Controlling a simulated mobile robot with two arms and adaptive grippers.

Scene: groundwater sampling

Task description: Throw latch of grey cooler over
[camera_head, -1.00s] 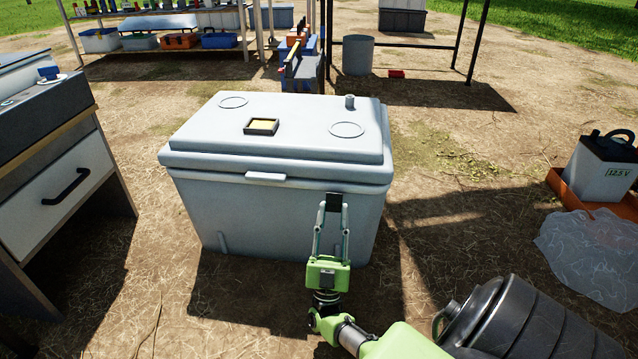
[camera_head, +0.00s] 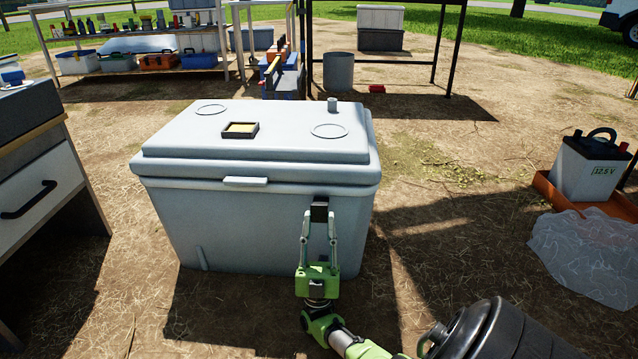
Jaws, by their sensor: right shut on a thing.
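The grey cooler (camera_head: 245,230) stands on the ground in the middle of the view, with its lid (camera_head: 270,140) down. A pale lip (camera_head: 246,182) juts from the middle of the lid's front edge. A small dark latch (camera_head: 319,205) is on the front face, right of the middle, just under the lid. My right gripper (camera_head: 319,215) reaches up to it from below, with its fingers on either side. It is shut on the latch, whose lower part is partly hidden. My left gripper is not in view.
A drawer cabinet (camera_head: 40,195) stands close at the left. A battery (camera_head: 588,168) in an orange tray (camera_head: 553,190) and a clear plastic bag (camera_head: 590,255) lie at the right. A dark ribbed container (camera_head: 490,335) is at the bottom right. Loaded shelves stand behind.

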